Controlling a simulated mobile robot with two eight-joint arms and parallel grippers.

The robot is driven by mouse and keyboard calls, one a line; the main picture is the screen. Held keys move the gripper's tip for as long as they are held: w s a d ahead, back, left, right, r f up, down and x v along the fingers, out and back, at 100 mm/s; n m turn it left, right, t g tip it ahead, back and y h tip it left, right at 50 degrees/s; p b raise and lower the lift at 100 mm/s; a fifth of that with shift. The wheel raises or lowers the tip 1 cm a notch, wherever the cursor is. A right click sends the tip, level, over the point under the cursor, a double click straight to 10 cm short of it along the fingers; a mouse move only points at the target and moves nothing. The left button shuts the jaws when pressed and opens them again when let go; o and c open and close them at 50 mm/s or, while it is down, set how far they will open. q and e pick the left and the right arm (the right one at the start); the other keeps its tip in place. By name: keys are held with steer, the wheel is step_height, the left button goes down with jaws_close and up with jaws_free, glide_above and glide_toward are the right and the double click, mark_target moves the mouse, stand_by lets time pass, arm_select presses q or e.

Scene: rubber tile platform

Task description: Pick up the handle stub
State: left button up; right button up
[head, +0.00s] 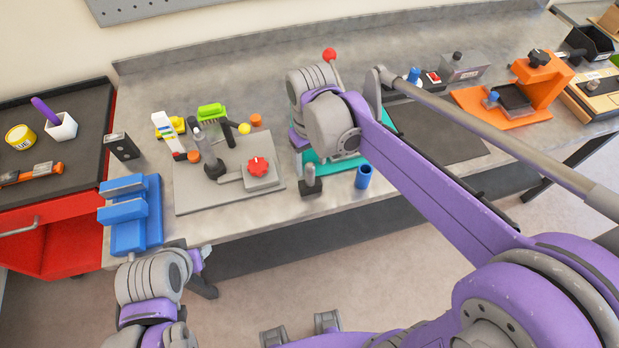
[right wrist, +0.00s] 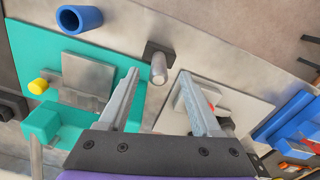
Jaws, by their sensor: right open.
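The handle stub, a grey round post on a dark block (head: 311,183), stands upright near the front edge of the metal bench, right of the grey plate. In the right wrist view the stub (right wrist: 159,67) lies ahead between the two fingertips, apart from both. My right gripper (right wrist: 159,74) is open and empty, pointing down at the bench. In the head view its fingers are mostly hidden by my own wrist, just above and left of the stub. My left gripper (head: 198,256) is low at the left, off the bench's front edge; its jaws are not clear.
A blue cup (head: 363,177) stands right of the stub. The grey plate (head: 226,193) carries a red-knobbed fixture (head: 258,168). A teal plate (right wrist: 30,60) with a grey block lies on the other side. A blue vise (head: 133,220) sits at the bench's left end.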

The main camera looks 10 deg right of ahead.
mark_target(310, 176)
steer(key=shift+w+f, duration=0.25)
steer(key=shift+f, duration=1)
step_height(310, 176, down, 4)
steer(key=shift+f, duration=0.25)
jaws_close()
